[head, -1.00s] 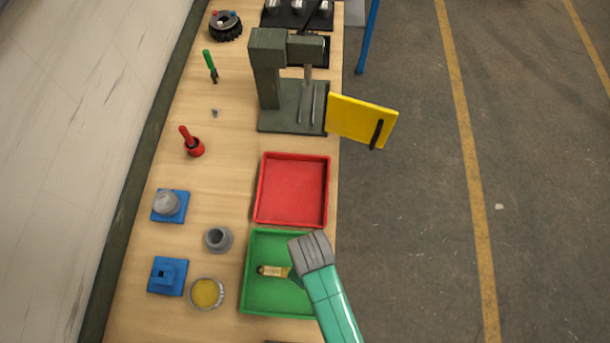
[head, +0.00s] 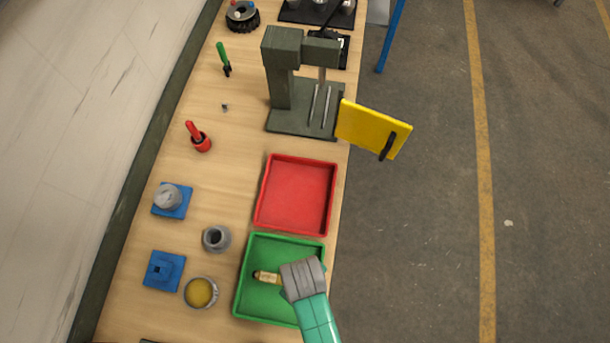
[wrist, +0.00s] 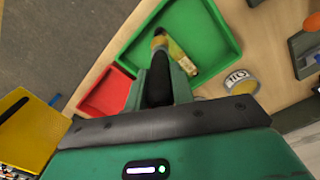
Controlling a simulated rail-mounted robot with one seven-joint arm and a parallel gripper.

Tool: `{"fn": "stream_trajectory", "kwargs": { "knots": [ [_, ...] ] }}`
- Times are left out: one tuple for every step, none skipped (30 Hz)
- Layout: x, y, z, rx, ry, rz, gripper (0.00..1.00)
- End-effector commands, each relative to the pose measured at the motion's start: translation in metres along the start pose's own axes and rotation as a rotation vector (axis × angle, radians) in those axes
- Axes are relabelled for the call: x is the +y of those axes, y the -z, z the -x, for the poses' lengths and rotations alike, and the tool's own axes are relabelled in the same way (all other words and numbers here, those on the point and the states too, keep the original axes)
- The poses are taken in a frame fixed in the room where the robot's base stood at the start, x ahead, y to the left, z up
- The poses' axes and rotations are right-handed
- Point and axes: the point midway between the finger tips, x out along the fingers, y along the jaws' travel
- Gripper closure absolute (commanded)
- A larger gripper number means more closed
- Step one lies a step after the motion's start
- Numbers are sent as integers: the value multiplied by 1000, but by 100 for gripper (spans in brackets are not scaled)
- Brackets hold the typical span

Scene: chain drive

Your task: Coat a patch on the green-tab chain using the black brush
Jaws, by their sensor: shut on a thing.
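My gripper (head: 288,281) is over the green tray (head: 243,300), seen from above in the head view. In the wrist view its green fingers are shut on a black handle-like thing (wrist: 158,82), which appears to be the black brush. Its far end is hard to make out. A tan, brass-coloured piece (head: 267,277) with a dark end shows at the left of the gripper, inside the tray outline. I cannot make out a green tab or a chain clearly.
A can with yellow contents (head: 201,292) stands left of the tray, near a grey pot (head: 216,239) and blue blocks (head: 164,270). An empty red tray (head: 296,195) adjoins the green tray. A dark press (head: 283,75) and yellow panel (head: 372,128) stand farther back.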

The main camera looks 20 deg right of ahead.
Motion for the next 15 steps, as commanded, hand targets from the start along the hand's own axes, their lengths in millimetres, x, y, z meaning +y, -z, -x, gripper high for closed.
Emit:
{"fn": "stream_trajectory", "kwargs": {
  "knots": [
    [0,0,-4,-1,1,0,99],
    [0,0,-6,-1,1,0,99],
    [0,0,-10,-1,0,0,99],
    [0,0,-13,-2,1,0,99],
    [0,0,-16,-2,1,0,99],
    [0,0,-19,-1,0,0,99],
    [0,0,-22,-1,0,0,99],
    [0,0,-25,-1,1,0,99],
    [0,0,-28,-1,1,0,99],
    [0,0,-31,-1,0,0,99],
    [0,0,-34,-1,0,0,99],
    [0,0,-37,-1,1,0,99],
    [0,0,-40,-1,1,1,99],
    [0,0,-44,-1,0,1,99],
    [0,0,-48,0,0,0,99]
  ]
}}
